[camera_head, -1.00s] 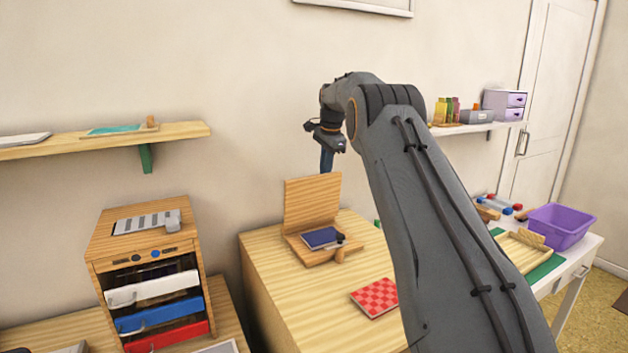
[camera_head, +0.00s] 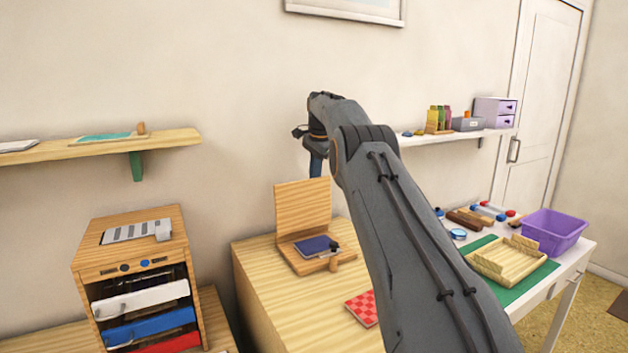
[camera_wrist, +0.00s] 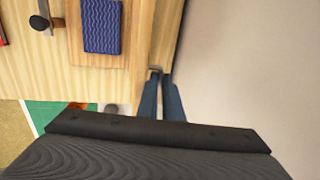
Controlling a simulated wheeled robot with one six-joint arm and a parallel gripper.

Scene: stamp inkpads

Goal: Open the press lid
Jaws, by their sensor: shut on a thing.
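The wooden press has a base (camera_head: 300,264) on the wooden cabinet and a lid (camera_head: 302,208) that stands upright at its back. A dark blue pad (camera_head: 316,245) lies on the base; it shows with a wavy pattern in the wrist view (camera_wrist: 101,27). My gripper (camera_head: 316,172) is at the top right edge of the lid. In the wrist view, my gripper (camera_wrist: 158,80) has its two blue fingers close together around a small grey piece at the lid's edge (camera_wrist: 166,35). The exact contact is partly hidden by the fingers.
A red checked pad (camera_head: 361,307) lies on the cabinet at the front. A drawer unit (camera_head: 135,240) stands at left. A wall shelf (camera_head: 105,147) is above it. A white table at right holds a wooden tray (camera_head: 530,262) and a purple bin (camera_head: 553,230). The wall is close behind the lid.

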